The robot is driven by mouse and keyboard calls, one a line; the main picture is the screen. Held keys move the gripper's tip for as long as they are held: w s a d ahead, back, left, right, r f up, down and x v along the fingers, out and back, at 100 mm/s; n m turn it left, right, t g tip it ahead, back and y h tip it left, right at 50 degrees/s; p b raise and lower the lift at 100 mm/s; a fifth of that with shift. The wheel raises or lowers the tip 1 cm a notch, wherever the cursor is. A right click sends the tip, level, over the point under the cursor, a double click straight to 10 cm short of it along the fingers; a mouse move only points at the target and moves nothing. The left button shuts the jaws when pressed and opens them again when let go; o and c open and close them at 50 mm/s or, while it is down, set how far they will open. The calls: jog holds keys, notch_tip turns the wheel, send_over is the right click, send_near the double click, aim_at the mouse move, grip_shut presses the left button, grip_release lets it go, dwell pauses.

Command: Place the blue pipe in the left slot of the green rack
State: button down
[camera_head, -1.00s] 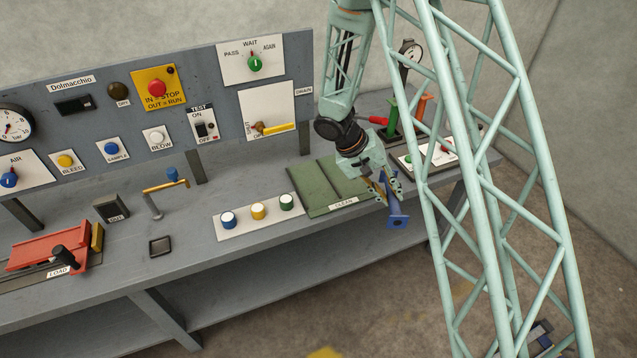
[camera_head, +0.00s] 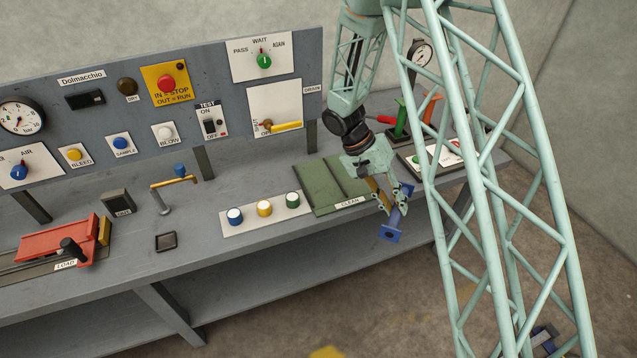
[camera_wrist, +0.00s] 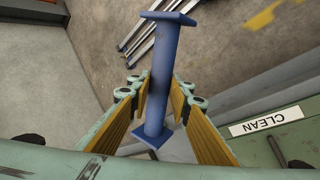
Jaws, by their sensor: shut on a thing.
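The blue pipe (camera_head: 396,222) has a square flange at each end. It hangs tilted beyond the bench's front edge, its lower flange toward the left in the head view. My gripper (camera_head: 384,203) is shut on the pipe's shaft. In the wrist view the pipe (camera_wrist: 163,75) runs between the yellow-padded fingers (camera_wrist: 157,98), with both flanges showing. The green rack (camera_head: 316,188), labelled CLEAN, lies on the bench left of my gripper. It has two shallow slots side by side, and the left one looks empty. The gripper partly covers its right side. The rack (camera_wrist: 262,150) also shows at the wrist view's lower right.
A white panel with blue, yellow and green knobs (camera_head: 264,208) lies left of the rack. Green and orange upright handles (camera_head: 401,119) stand behind on the right. A yellow-handled lever (camera_head: 286,126) is on the back panel above the rack. Open floor lies in front.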

jog(key=s+a+f+m+g+y, duration=0.2)
jog(key=s+a+m+g+y, duration=0.4)
jog(key=a+m, duration=0.6)
jog(key=w+a+r+m+t+y+b, duration=0.1)
jog(key=w+a+r+m+t+y, duration=0.1)
jog(key=w+a+m+t+y, duration=0.3)
jog(key=shift+w+a+r+m+t+y, duration=0.35)
jog(key=shift+w+a+m+y, duration=0.45)
jog(key=shift+w+a+m, duration=2.85)
jog(key=s+d+m, duration=0.2)
jog(key=s, duration=0.1)
jog(key=shift+s+d+m, duration=0.1)
jog(key=shift+s+m, duration=0.05)
jog(key=shift+m, duration=0.2)
jog(key=w, duration=0.5)
jog(key=w+a+f, duration=0.1)
jog(key=w, duration=0.9)
jog(key=shift+w+a+f+b, duration=0.15)
jog(key=shift+f+b, duration=0.1)
jog(key=shift+b, duration=0.1)
